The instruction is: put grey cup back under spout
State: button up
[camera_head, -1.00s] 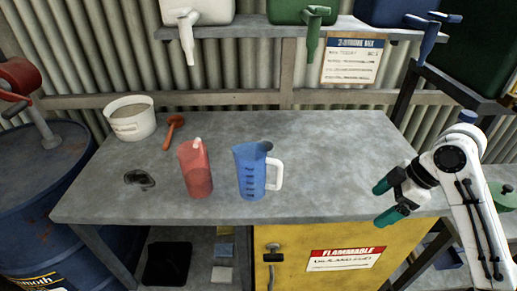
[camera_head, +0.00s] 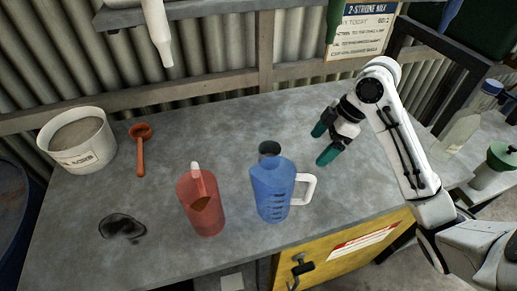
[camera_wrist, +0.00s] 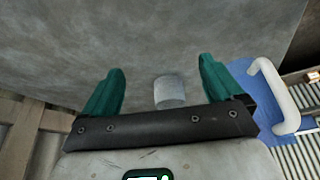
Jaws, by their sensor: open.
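A small grey cup (camera_wrist: 170,92) stands on the bench, seen between my two fingers in the wrist view. In the head view a dark grey rounded shape (camera_head: 268,149) shows just behind the blue jug's top; it looks like the cup, mostly hidden by the jug. My gripper (camera_head: 320,145) is open and empty, to the right of that shape, with green fingers pointing left. Above the bench hang a white spout (camera_head: 157,35) at left, a green spout (camera_head: 335,20) in the middle and a blue spout (camera_head: 450,12) at right, all cut by the frame's top.
The blue jug (camera_head: 270,195) with a white handle stands close in front of the cup. A red jug (camera_head: 202,210) stands left of it. A white bucket (camera_head: 78,143), a red scoop (camera_head: 140,150) and a dark stain (camera_head: 123,228) are at left. The back middle of the bench is clear.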

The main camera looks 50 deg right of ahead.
send_over(269, 153)
jog(key=s+a, duration=0.1)
jog(key=s, duration=0.2)
jog(key=shift+p, duration=0.3)
jog(key=shift+x, duration=2.5)
jog(key=c, duration=1.1)
